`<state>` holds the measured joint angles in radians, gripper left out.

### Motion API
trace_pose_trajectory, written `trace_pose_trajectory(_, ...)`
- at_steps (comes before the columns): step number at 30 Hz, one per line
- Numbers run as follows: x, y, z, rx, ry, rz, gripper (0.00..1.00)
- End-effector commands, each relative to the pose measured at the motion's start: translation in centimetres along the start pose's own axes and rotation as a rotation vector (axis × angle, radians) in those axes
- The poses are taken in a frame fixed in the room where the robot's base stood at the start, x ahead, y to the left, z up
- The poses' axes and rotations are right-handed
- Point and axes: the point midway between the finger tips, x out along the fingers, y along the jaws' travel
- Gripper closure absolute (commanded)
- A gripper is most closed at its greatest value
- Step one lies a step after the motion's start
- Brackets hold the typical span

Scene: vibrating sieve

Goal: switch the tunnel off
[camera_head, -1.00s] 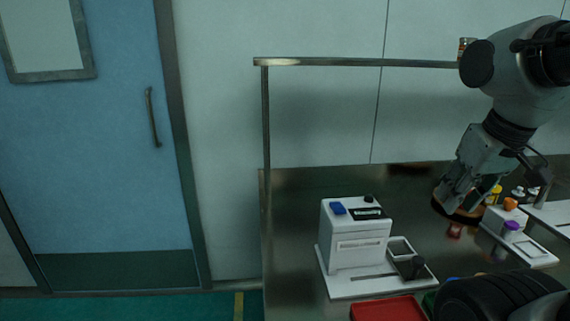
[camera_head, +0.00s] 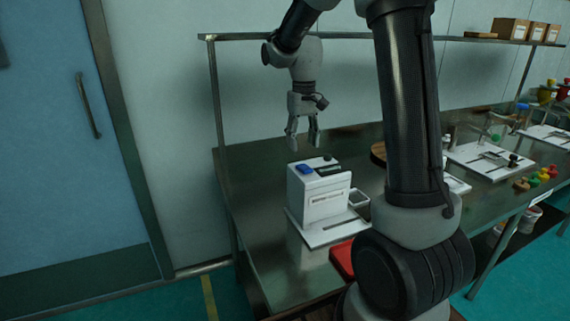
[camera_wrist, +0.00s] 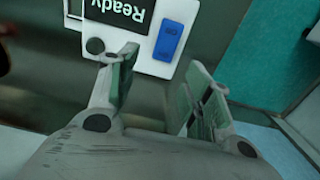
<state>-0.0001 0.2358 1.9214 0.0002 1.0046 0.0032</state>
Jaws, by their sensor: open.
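The tunnel looks to be the white boxy device (camera_head: 322,204) on the metal bench. Its top carries a blue rocker switch (camera_head: 304,169), a dark display (camera_head: 328,169) and a small dark knob. In the wrist view the display (camera_wrist: 118,12) reads "Ready", beside the blue switch (camera_wrist: 169,41) and the round knob (camera_wrist: 95,46). My gripper (camera_head: 302,146) is open and empty, pointing down above the device, apart from it. In the wrist view the switch shows just beyond the gap between my fingertips (camera_wrist: 162,62).
An overhead shelf (camera_head: 345,36) runs along the wall behind my gripper. A red tray (camera_head: 342,259) sits at the bench's front, partly hidden by my arm. Other white stations (camera_head: 480,165) and coloured bottles stand farther right. A blue door (camera_head: 45,150) is at left.

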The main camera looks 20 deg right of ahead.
Motion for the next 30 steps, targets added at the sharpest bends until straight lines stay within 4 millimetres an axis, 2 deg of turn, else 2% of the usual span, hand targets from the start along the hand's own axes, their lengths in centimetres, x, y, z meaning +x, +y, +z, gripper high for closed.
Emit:
trace_pose_trajectory(1,-0.6,0.0,-0.6,0.001,0.017,0.000,0.50)
trace_pose_trajectory(4,0.0,0.0,-0.8,0.001,0.019,0.000,0.50)
trace_pose_trajectory(12,4.5,0.0,-0.7,0.001,0.016,0.000,0.50)
trace_pose_trajectory(16,6.1,0.0,-0.8,0.000,0.018,0.000,0.50)
trace_pose_trajectory(20,6.7,0.0,-0.8,0.000,0.020,0.000,0.50)
trace_pose_trajectory(27,6.8,0.0,-0.8,0.000,0.021,0.000,0.50)
trace_pose_trajectory(30,6.8,0.0,-0.8,0.000,0.020,0.000,0.68)
